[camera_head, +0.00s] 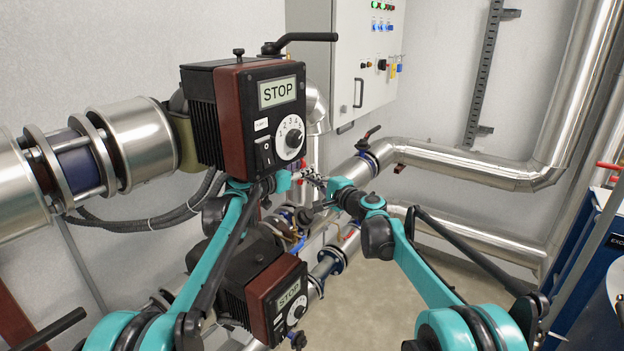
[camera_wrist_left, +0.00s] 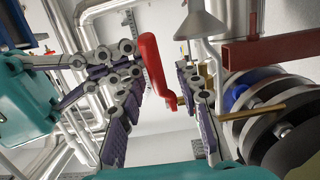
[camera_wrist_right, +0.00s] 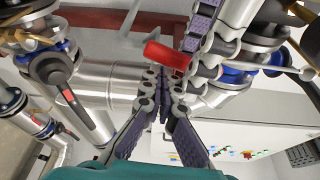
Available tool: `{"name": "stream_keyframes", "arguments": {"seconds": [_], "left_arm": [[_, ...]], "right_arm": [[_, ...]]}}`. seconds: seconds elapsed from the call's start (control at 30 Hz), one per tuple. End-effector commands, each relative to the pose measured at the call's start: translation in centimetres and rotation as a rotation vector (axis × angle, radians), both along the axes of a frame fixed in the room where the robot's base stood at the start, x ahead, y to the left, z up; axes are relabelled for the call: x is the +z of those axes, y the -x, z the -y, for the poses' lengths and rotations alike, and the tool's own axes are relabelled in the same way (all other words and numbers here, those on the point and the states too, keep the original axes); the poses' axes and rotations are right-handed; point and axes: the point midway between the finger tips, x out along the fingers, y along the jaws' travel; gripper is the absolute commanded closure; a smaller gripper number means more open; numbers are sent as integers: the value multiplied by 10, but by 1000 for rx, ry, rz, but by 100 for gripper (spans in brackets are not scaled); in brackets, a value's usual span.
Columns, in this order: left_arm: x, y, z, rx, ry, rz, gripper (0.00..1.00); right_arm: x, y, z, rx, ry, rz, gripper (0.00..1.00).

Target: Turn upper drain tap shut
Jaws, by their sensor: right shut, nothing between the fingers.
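The tap's red handle (camera_wrist_left: 152,70) stands between the spread fingers of my left gripper (camera_wrist_left: 155,62) in the left wrist view. I see small gaps on both sides of it, so the left gripper is open around it. The red handle (camera_wrist_right: 166,55) also shows in the right wrist view, just beyond the fingertips of my right gripper (camera_wrist_right: 163,76). The right gripper is shut and empty; whether its tips touch the handle I cannot tell. In the head view both grippers meet beside the upper pump, and the tap is mostly hidden behind them.
The upper pump (camera_head: 240,115) with its STOP display stands close to the left gripper, and a lower pump (camera_head: 262,285) sits below. A silver pipe (camera_head: 470,165) runs behind to the right. A control cabinet (camera_head: 368,50) hangs on the wall. Open floor lies at the lower middle.

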Motion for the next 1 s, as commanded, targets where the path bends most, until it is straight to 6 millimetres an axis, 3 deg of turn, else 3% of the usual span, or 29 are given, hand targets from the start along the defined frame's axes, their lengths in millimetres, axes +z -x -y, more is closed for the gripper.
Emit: {"name": "stream_keyframes", "arguments": {"seconds": [0.4,0.73,0.87,1.0], "left_arm": [[10,69,-51,2,1,0,66],[8,105,-59,-5,-10,-40,66],[-6,146,-54,-7,-35,-133,66],[-34,209,-54,17,-74,-275,66]], "right_arm": [[0,0,2,-3,0,0,100],[0,-1,2,-3,0,0,100],[0,-1,2,-4,0,0,100],[0,-1,2,-4,0,0,100]]}}
